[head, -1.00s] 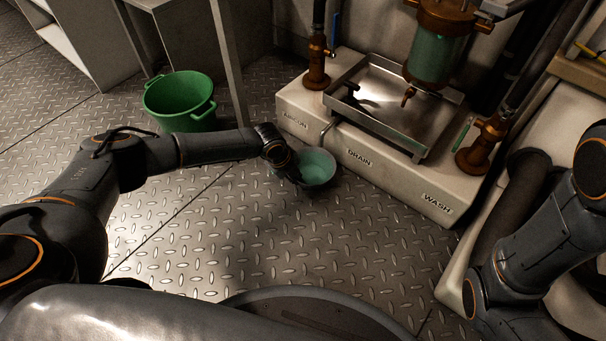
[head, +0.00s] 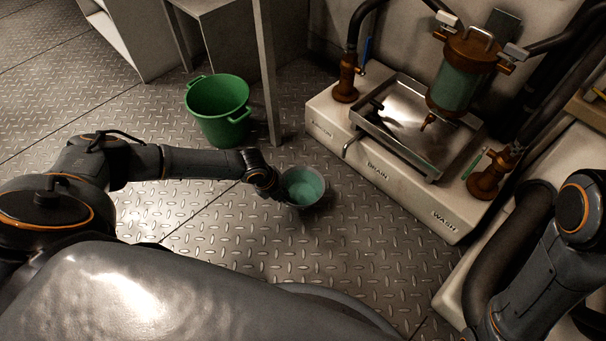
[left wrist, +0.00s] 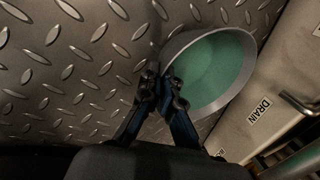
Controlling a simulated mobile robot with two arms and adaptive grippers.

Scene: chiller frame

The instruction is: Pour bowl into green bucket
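The bowl (head: 304,206) is grey, with green-teal contents inside, and is held roughly level above the floor in front of the drain unit. It also shows in the left wrist view (left wrist: 180,46). My left gripper (head: 278,189) is at the bowl's left rim; in the left wrist view its fingers (left wrist: 166,92) are closed together on the rim. The green bucket (head: 222,131) stands upright on the floor, up and left of the bowl and apart from it; no contents are visible in it. My right arm shows at the lower right, but its gripper is out of view.
A pale drain unit (head: 380,172) with a metal tray (head: 427,172) and brown pipe fittings stands right of the bowl. A metal post (head: 267,75) rises just right of the bucket. The patterned metal floor (head: 215,228) is clear between bowl and bucket.

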